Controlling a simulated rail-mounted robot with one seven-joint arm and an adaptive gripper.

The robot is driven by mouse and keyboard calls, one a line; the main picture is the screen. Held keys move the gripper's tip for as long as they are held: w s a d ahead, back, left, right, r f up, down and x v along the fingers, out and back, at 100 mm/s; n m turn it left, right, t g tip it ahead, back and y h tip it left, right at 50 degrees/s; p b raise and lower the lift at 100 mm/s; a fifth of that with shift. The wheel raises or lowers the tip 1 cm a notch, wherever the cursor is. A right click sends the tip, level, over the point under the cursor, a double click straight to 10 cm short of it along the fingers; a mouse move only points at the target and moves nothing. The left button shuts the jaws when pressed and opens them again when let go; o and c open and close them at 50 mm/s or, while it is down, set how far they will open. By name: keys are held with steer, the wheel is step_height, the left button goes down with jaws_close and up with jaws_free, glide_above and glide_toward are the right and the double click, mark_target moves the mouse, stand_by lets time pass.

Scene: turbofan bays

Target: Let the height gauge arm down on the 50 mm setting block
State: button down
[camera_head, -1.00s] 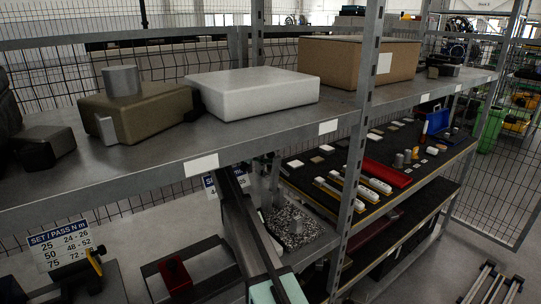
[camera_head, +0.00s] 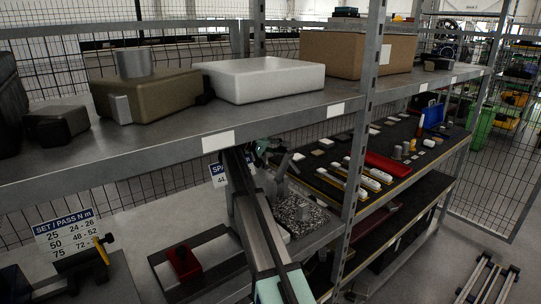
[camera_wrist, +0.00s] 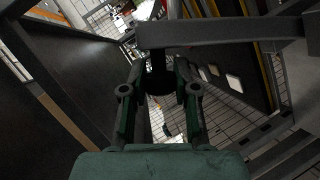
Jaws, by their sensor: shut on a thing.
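My gripper (camera_wrist: 160,88) points away from the wrist camera, its two fingers closed on a dark round piece (camera_wrist: 159,72). This piece sits under a grey bar (camera_wrist: 205,33) that crosses above the fingertips and looks like the height gauge arm. In the head view my gripper (camera_head: 264,149) is small and partly hidden by the upper shelf edge. It is beside a grey upright gauge part (camera_head: 280,176) above a speckled plate (camera_head: 308,222). A small grey block (camera_head: 305,211) is on that plate; I cannot tell if it is the 50 mm setting block, nor whether the arm touches it.
The upper shelf (camera_head: 160,150) bears a white box (camera_head: 262,80), a cardboard box (camera_head: 340,55) and a brown case (camera_head: 150,95) close above my arm. A shelf post (camera_head: 364,110) stands to the right. A red holder (camera_head: 184,264) is on a lower frame.

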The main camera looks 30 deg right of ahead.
mark_target(296, 168)
steer(key=s+f+m+b, duration=0.1)
steer(key=s, duration=0.1)
steer(key=s+f+m+t+b, duration=0.1)
steer(key=s+b, duration=0.1)
steer(key=s+d+m+t+y+b, duration=0.1)
steer(key=s+b, duration=0.1)
steer(key=shift+s+d+f, duration=0.1)
steer(key=shift+s+f, duration=0.05)
steer(key=shift+f, duration=0.25)
steer(key=shift+s+d+f+b, duration=0.15)
steer(key=shift+s+f+b, duration=0.3)
steer(key=shift+s+b, duration=0.15)
steer(key=c, duration=0.9)
jaws_free()
steer(key=shift+s, duration=0.1)
steer(key=shift+o, duration=0.2)
steer(key=v, duration=1.2)
